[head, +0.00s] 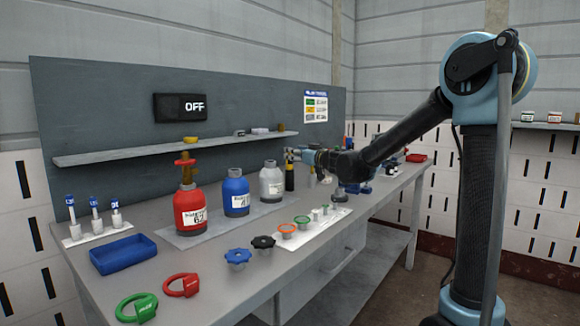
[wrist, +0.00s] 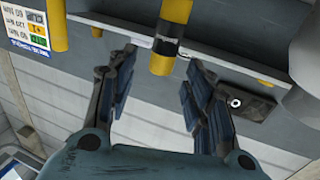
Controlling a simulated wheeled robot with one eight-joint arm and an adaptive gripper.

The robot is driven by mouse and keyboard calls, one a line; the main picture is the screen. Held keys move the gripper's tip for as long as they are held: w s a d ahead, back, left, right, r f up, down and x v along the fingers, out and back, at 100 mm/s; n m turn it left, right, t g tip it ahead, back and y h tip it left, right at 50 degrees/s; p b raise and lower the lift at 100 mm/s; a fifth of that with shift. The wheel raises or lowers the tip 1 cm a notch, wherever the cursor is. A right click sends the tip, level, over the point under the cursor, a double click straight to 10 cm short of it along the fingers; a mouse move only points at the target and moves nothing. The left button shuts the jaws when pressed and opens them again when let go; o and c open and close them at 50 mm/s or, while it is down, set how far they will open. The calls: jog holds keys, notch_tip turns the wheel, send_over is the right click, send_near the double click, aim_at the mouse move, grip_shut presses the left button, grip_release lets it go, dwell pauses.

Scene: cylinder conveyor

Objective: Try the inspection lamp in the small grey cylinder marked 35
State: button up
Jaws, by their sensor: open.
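The small grey cylinder (head: 271,183) stands upright on the bench, right of the blue one, with a white label whose number is too small to read. A slim black and yellow stick (head: 289,179), which looks like the inspection lamp, stands just right of it. My gripper (head: 291,156) is at the stick's upper part. In the wrist view the open fingers (wrist: 160,68) lie either side of the line to the yellow and black stick (wrist: 170,38); I see no contact. A pale rounded surface at the right edge may be the grey cylinder.
Red (head: 190,207) and blue (head: 236,193) cylinders stand to the left. A blue tray (head: 124,254), loose red (head: 181,285) and green (head: 137,307) rings and several knobs lie nearer the front. A shelf (head: 120,155) runs behind, below a panel (head: 181,107) reading OFF.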

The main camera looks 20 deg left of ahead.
jog(key=x, duration=0.4)
jog(key=shift+c, duration=0.6)
grip_shut()
